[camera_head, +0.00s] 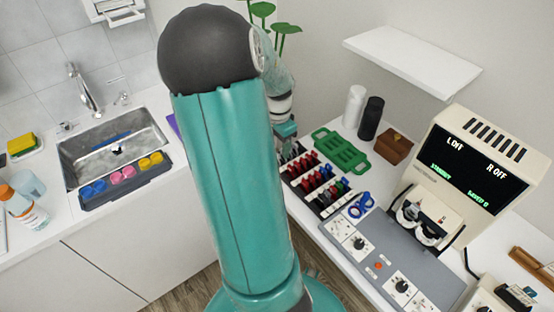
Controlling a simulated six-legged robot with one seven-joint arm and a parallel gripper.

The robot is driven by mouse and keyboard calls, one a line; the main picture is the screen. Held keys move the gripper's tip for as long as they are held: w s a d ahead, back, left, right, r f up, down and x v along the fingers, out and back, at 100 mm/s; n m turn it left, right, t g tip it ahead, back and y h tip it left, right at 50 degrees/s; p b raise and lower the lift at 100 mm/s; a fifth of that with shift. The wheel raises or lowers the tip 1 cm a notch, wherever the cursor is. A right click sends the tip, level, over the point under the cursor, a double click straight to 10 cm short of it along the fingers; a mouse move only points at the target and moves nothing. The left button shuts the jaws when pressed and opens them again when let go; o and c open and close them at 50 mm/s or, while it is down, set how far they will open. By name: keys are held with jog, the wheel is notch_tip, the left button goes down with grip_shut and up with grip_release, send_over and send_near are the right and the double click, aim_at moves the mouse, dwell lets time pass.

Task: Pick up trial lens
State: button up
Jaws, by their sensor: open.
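Several small trial lenses with red tabs (318,180), and a few dark or blue ones, stand in rows in a dark tray (322,207) on the right-hand counter. Which one is meant I cannot tell. My gripper (287,147) is at the far end of my teal arm, by the back left end of the tray. It is open. Its fingertips are small and partly hidden, so I cannot tell whether they touch or surround a lens.
A green rack (341,151), a blue ringed item (361,205), a brown box (394,147) and white and black cylinders (371,118) surround the tray. A grey control panel (378,265) and display machine (470,168) stand right. A sink (112,146) is left.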

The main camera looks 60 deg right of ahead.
jog(key=shift+f, duration=2.75)
jog(key=shift+w, duration=0.1)
jog(key=c, duration=1.1)
